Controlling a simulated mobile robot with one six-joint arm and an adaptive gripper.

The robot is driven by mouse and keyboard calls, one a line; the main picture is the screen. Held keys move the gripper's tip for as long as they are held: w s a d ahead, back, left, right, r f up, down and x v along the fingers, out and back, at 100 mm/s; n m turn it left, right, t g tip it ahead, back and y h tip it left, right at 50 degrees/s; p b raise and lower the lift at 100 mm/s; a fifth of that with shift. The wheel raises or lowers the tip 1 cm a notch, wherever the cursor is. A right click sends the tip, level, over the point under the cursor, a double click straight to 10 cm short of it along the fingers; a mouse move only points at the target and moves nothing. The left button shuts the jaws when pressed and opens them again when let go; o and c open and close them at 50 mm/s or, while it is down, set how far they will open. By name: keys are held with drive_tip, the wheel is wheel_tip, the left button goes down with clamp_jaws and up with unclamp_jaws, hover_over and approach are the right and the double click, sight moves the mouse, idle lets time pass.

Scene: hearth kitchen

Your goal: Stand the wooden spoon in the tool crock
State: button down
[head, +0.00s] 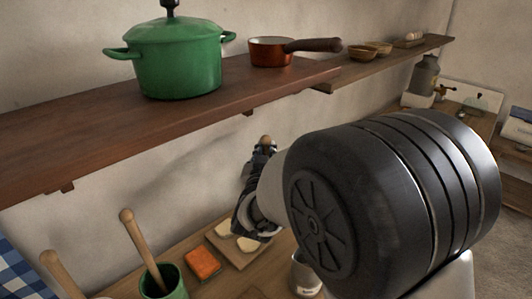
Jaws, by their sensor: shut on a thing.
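My gripper (264,151) is in the middle of the head view, in front of the wall below the shelf. It is shut on a wooden thing, which looks like the wooden spoon (265,139); only its rounded tan end shows above the fingers. The rest is hidden by my gripper and arm. The green tool crock (177,292) stands at the bottom left, cut by the picture's edge. A wooden handle (138,242) leans up out of it. My gripper is above and to the right of the crock, apart from it.
A dark shelf (60,141) above carries a green lidded pot (180,65) and a brown saucepan (271,52). An orange block (202,263) and a board (232,254) with pale pieces lie right of the crock. Another wooden handle (62,275) rises at left. A metal can (305,275) stands near my arm.

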drive_tip(key=c, duration=1.5)
unclamp_jaws()
drive_tip(key=shift+o, duration=0.2)
drive_tip(key=s+r, duration=0.1)
drive_tip(key=s, duration=1.1)
drive_tip(key=shift+a, duration=0.4)
drive_tip(key=shift+w, duration=0.1)
